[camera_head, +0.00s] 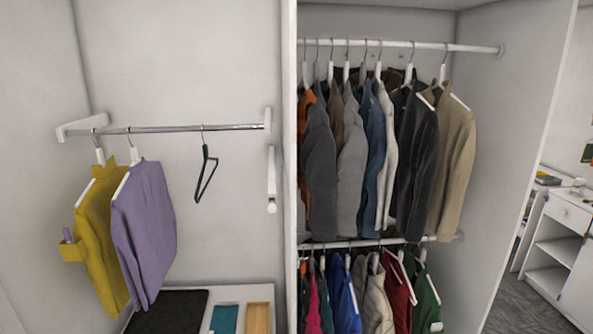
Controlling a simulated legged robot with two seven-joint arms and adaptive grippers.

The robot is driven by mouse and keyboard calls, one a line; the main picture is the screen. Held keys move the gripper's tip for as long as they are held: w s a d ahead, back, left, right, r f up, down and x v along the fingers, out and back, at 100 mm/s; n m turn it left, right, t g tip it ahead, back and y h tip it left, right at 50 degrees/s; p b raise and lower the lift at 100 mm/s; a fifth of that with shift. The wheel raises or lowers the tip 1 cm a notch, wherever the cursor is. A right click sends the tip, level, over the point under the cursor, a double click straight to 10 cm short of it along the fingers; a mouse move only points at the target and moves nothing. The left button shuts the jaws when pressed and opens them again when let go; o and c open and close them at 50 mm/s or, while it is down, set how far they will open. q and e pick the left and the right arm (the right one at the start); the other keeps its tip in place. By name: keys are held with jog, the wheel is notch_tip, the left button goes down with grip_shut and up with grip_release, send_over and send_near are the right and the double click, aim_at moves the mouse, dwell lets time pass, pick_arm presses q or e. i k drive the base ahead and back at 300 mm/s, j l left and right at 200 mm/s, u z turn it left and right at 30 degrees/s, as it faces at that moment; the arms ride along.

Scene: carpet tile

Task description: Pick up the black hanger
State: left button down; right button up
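The black hanger (206,175) hangs empty by its hook from the metal rail (190,129) in the left part of the wardrobe. It is turned so that I see it at an angle. A purple sweater (147,225) and a yellow garment (100,240) hang on white hangers to its left, apart from it. Neither of my grippers shows in the head view.
A white divider (289,130) stands right of the rail. Beyond it, many garments hang on an upper rail (430,46) and a lower rail. Below the hanger, a surface holds a black mat (168,312), a teal item (224,318) and a wooden tray (258,316).

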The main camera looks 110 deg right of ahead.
aim_at(205, 148)
jog(key=z, duration=3.1)
jog(key=i+j+z, duration=0.1)
jog(key=z, duration=0.35)
jog(key=j+z, duration=0.15)
jog(key=z, duration=0.25)
jog(key=i+j+z, duration=0.1)
jog(key=z, duration=0.35)
